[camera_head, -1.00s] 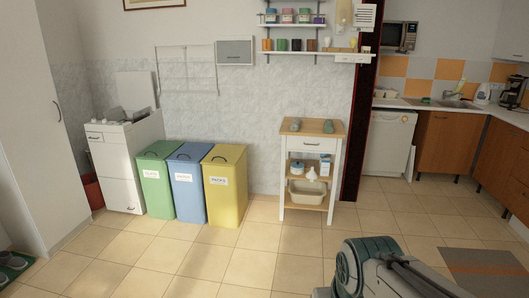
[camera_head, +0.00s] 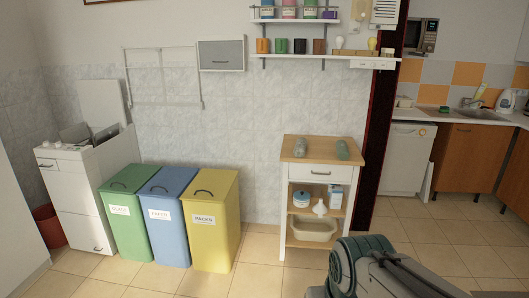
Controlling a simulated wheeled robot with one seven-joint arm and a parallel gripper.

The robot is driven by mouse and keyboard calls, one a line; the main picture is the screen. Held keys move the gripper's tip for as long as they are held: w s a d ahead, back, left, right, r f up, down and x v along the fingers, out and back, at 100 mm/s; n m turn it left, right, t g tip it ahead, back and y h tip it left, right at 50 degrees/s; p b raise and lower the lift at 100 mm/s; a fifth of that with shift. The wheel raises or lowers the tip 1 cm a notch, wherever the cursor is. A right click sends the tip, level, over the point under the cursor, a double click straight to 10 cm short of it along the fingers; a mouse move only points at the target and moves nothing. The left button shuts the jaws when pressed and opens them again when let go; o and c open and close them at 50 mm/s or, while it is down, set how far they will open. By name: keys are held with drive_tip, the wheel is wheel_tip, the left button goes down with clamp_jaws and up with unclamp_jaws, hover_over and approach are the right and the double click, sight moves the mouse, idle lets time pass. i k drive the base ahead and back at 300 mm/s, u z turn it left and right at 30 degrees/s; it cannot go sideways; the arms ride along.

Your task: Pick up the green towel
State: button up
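Two small rolled greenish-grey cloths lie apart on the wooden top of a white kitchen cart. The left roll (camera_head: 300,147) looks greyer, and the right roll (camera_head: 342,149) looks a little greener. They may be towels, but they are too small to be sure. My folded arm shows at the bottom right, in front of the cart and well short of it. My gripper's fingers are not visible.
The cart (camera_head: 318,172) has a drawer and lower shelves with jars and a beige basin (camera_head: 313,228). Green (camera_head: 127,215), blue (camera_head: 168,217) and yellow (camera_head: 211,220) bins stand left of it. A wall shelf (camera_head: 318,57) hangs above. Tiled floor lies before the cart.

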sight(342, 150)
drive_tip(key=z, duration=0.2)
drive_tip(key=i, duration=1.55)
drive_tip(key=z, duration=0.65)
drive_tip(key=i, duration=1.6)
drive_tip(key=z, duration=0.5)
drive_tip(key=i, duration=0.5)
drive_tip(key=z, duration=0.1)
